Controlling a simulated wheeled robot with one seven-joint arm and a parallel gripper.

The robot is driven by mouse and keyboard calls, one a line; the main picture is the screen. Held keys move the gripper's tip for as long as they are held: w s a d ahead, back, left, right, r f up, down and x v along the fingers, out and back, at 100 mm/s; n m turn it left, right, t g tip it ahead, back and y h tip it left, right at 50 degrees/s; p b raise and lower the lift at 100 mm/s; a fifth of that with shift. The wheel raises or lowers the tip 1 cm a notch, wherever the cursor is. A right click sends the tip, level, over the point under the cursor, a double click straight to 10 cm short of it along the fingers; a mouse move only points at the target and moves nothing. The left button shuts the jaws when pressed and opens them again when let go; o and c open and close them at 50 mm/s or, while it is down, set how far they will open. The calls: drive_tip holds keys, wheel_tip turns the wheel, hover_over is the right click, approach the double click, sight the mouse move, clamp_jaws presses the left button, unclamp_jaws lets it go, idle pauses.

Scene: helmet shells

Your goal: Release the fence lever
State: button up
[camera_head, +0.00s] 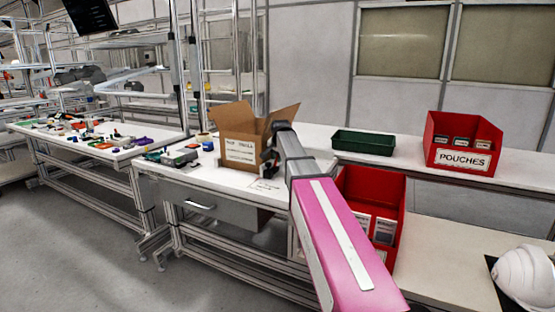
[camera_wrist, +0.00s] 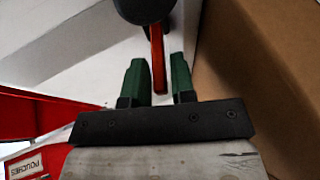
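In the wrist view, a thin red-orange lever (camera_wrist: 158,58), likely the fence lever, hangs from a dark rounded part (camera_wrist: 143,8) at the top. My gripper (camera_wrist: 160,75) has two green fingers standing apart, one on each side of the lever's lower end. In the head view, my gripper (camera_head: 269,158) is small and dark, at the right side of the open cardboard box. The lever cannot be made out there, and my arm hides part of that area.
The cardboard box (camera_head: 240,150) stands close to my gripper; its brown wall (camera_wrist: 265,70) fills the wrist view's right side. A red bin (camera_head: 358,190) sits behind my arm. A green tray (camera_head: 363,143), a red POUCHES bin (camera_head: 463,130) and a white helmet (camera_head: 525,275) are farther right.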

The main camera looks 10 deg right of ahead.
drive_tip(key=shift+w+f, duration=0.15)
drive_tip(key=shift+f, duration=0.15)
clamp_jaws()
drive_tip(key=shift+w+a+r+h, duration=0.1)
drive_tip(key=shift+a+h, duration=0.05)
drive_tip(key=shift+h, duration=0.15)
unclamp_jaws()
